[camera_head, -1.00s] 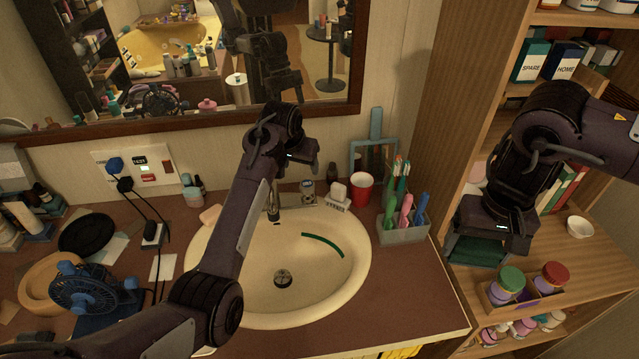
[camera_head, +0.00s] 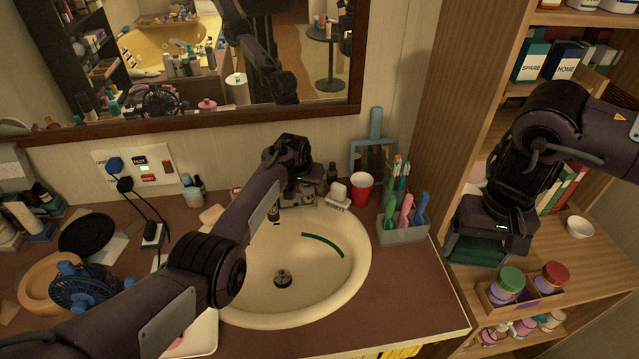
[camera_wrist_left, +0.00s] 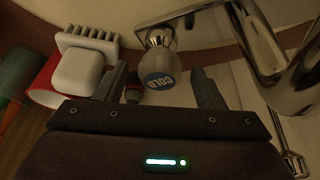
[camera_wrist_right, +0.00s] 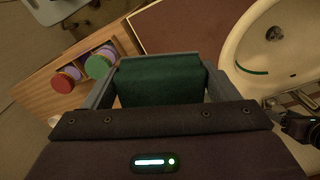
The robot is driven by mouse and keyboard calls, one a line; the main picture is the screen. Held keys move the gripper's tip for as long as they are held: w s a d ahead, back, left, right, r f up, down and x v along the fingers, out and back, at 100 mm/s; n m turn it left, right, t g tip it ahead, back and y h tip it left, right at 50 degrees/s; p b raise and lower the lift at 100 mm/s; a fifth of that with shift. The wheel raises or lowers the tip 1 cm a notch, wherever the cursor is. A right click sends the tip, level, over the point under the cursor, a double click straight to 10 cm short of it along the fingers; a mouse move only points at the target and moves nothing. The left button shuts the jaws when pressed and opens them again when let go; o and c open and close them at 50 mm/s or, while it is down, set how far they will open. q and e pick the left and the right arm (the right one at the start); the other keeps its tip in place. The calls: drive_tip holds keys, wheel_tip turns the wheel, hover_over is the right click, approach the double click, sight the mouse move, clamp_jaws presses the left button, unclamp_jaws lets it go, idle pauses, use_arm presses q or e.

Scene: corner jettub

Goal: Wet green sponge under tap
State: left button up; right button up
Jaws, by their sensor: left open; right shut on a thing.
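The green sponge (camera_wrist_right: 160,80) is clamped between the fingers of my right gripper (camera_wrist_right: 158,88). In the head view the sponge (camera_head: 474,250) hangs below that gripper, right of the sink counter and in front of the wooden shelf. My left gripper (camera_wrist_left: 163,90) is open at the tap. The tap's knob marked COLD (camera_wrist_left: 160,68) lies between its fingers in the picture; I cannot tell whether they touch it. The chrome tap spout (camera_wrist_left: 262,42) is right of the knob. In the head view my left arm partly hides the tap (camera_head: 273,213). No water shows in the basin (camera_head: 325,290).
A red cup (camera_head: 361,189), a white brush (camera_wrist_left: 85,70) and a toothbrush holder (camera_head: 403,232) stand right of the tap. A blue fan (camera_head: 82,285) and cables are on the left. Jars in a wooden tray (camera_head: 522,292) sit on the shelf near my right gripper.

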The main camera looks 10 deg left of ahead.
use_arm(q)
drive_tip(key=shift+c, duration=0.3)
drive_tip(key=c, duration=0.9)
drive_tip(key=n+y, duration=0.1)
drive_tip(key=n, duration=0.2)
drive_tip(key=shift+d, duration=0.2)
drive_tip(key=shift+n+y, duration=0.5)
drive_tip(key=shift+n, duration=0.6)
drive_tip(key=o, duration=1)
drive_tip(key=shift+c, duration=0.2)
drive_tip(key=v, duration=1.2)
drive_tip(key=shift+w, duration=0.1)
